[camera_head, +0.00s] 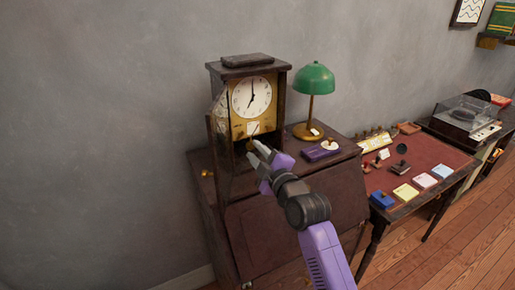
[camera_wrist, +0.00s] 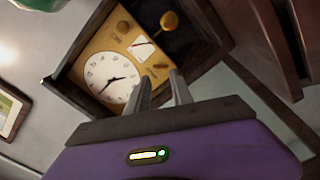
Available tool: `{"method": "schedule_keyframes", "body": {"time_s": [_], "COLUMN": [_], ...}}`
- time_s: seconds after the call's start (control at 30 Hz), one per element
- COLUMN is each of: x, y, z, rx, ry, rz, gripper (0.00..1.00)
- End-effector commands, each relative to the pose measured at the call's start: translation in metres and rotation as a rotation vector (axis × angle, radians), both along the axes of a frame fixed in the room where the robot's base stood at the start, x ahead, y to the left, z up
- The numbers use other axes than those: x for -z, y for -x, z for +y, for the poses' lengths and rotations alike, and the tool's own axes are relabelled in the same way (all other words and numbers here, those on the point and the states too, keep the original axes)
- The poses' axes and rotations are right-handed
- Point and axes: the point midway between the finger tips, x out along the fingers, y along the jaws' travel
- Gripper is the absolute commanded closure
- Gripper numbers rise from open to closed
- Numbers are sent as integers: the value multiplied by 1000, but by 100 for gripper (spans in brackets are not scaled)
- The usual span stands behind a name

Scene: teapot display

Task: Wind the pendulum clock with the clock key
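The pendulum clock (camera_head: 252,97) stands on the writing desk in the head view, with its glazed door (camera_head: 220,125) swung open to the left. It shows upside down in the wrist view, with its white dial (camera_wrist: 112,77), yellow front plate and round brass pendulum bob (camera_wrist: 169,20). My gripper (camera_head: 254,149) is in front of the clock's lower opening. In the wrist view its two fingers (camera_wrist: 161,78) stand apart. A small brass piece (camera_wrist: 156,67) shows just beyond the fingertips; I cannot tell if it is the clock key or whether a finger touches it.
A small gold item (camera_head: 207,173) is at the desk's left side. A green lamp (camera_head: 314,79) and a purple box (camera_head: 320,151) stand right of the clock. A table with a red top (camera_head: 437,157) holds several small items. The open door borders the space left of my gripper.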

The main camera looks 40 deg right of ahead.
Motion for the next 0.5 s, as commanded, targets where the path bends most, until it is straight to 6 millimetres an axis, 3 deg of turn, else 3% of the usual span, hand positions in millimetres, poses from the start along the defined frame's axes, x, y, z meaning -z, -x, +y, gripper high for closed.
{"method": "schedule_keyframes", "body": {"time_s": [0.2,0.5], "x": [0,0], "y": [12,15], "z": [3,4], "rx": [1,1], "ry": [-1,0], "rz": [-1,0], "gripper": [73,73]}}
